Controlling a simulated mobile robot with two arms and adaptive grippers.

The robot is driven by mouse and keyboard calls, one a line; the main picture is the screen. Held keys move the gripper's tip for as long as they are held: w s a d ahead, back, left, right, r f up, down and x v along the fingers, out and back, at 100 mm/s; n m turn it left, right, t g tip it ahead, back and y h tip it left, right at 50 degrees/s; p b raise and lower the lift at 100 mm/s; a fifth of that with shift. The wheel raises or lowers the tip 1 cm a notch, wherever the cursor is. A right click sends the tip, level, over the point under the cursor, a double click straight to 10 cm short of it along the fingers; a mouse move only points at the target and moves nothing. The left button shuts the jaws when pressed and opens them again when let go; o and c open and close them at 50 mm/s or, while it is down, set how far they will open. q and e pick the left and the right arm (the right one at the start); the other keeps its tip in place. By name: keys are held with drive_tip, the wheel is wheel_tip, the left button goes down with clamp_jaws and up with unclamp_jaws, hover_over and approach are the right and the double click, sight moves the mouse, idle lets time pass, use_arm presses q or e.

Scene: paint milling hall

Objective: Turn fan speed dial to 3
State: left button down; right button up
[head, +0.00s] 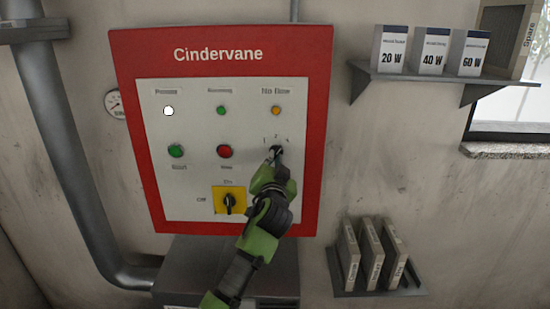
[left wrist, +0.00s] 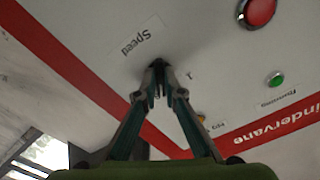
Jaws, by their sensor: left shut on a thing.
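The fan speed dial (head: 279,149) is a small dark knob on the right of the white panel face, below the orange lamp. My left gripper (head: 273,153) is at the dial, with its fingers shut on it. In the left wrist view my left gripper (left wrist: 158,80) has both fingertips close together around the dark dial (left wrist: 158,65), next to the "Speed" label. The fingers hide most of the dial, so I cannot tell which number its pointer faces. Small marks show above it in the head view, too blurred to read fully. My right gripper is not in view.
The red-framed Cindervane panel (head: 318,120) also bears a red button (head: 224,151), a green button (head: 176,151) and a black rotary switch (head: 229,203) on a yellow plate. A shelf (head: 430,77) with boxes is at upper right; a filter rack (head: 375,292) is below it.

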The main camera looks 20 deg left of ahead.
use_arm(q)
drive_tip(key=shift+m+p, duration=0.35)
drive_tip(key=shift+m, duration=0.75)
drive_tip(key=c, duration=2.1)
unclamp_jaws()
drive_tip(key=shift+c, duration=0.2)
drive_tip(key=v, duration=1.2)
